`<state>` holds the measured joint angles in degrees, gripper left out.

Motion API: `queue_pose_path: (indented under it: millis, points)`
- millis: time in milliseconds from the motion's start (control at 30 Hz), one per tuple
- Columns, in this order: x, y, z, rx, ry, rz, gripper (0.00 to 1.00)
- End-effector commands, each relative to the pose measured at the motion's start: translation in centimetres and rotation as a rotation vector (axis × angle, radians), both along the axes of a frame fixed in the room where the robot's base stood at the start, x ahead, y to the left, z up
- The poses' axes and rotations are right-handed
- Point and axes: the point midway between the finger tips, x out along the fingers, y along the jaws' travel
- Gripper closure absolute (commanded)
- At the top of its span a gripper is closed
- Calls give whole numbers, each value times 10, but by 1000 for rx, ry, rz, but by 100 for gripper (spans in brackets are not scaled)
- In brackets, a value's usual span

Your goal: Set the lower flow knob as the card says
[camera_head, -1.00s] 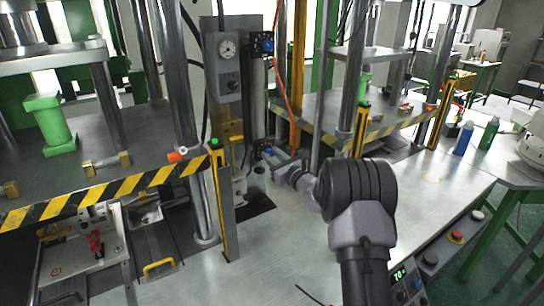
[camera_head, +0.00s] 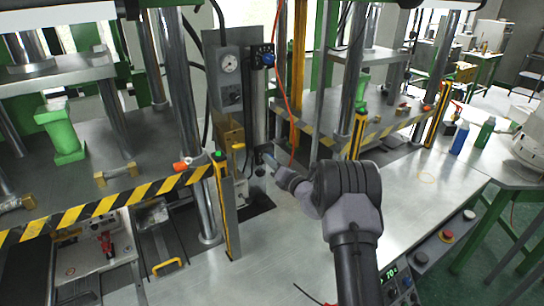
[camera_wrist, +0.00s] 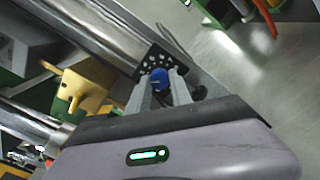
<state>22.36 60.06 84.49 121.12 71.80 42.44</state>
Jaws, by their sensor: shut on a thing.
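The lower flow knob (camera_wrist: 159,79) is a small blue knob in front of a black plate with pale dots (camera_wrist: 153,60). In the wrist view my gripper (camera_wrist: 161,86) has its two grey fingers on either side of the knob, shut on it. In the head view my gripper (camera_head: 268,160) is at the bottom of the upright cylinder (camera_head: 258,112), and the lower knob is mostly hidden there. The upper blue knob (camera_head: 267,59) is at the cylinder's top, beside the gauge box (camera_head: 228,66). I cannot make out a readable card.
A yellow-black striped guard (camera_head: 105,204) and a post with a green top (camera_head: 223,205) stand left of my arm. An orange hose (camera_head: 287,80) hangs right of the cylinder. Blue and green bottles (camera_head: 460,138) stand at right. The steel bench has clear room in front.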

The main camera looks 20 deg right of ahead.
Motion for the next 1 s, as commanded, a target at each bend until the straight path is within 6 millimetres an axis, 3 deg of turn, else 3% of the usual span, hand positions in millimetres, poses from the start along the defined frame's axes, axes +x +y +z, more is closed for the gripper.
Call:
queue_pose_path:
  millis: [500, 1000]
  points:
    - [0, 0, 2, 448, 89, 0, 100]
    - [0, 0, 0, 672, 132, 0, 100]
